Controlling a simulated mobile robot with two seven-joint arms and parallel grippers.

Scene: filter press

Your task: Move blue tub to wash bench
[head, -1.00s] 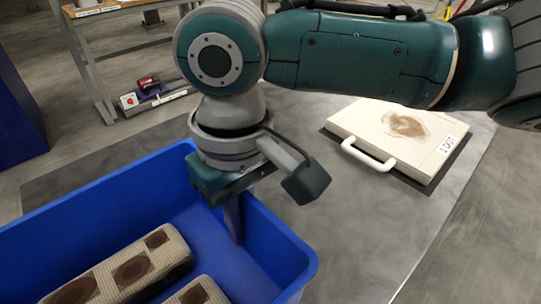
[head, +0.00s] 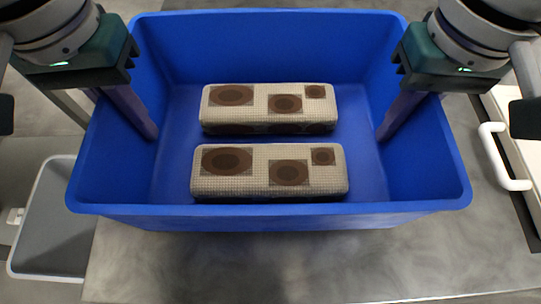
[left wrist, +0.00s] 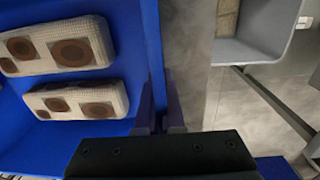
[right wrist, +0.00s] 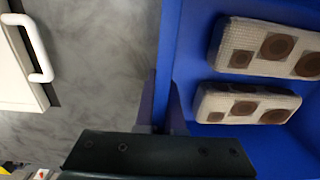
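The blue tub (head: 270,211) stands in the middle of the head view over a grey surface. Two woven, beige blocks with dark brown round patches lie in it, a far block (head: 268,108) and a near block (head: 270,172). My left gripper (head: 148,130) is at the tub's left wall, and my right gripper (head: 385,130) is at its right wall. In the left wrist view the left fingers (left wrist: 158,115) straddle the wall, closed on it. In the right wrist view the right fingers (right wrist: 161,115) do the same. The outer fingers are hidden in the head view.
A white case (head: 515,150) with a white handle lies close to the tub's right side; it also shows in the right wrist view (right wrist: 15,75). A grey bin (head: 48,225) stands lower at the left. The grey surface (head: 250,265) in front of the tub is clear.

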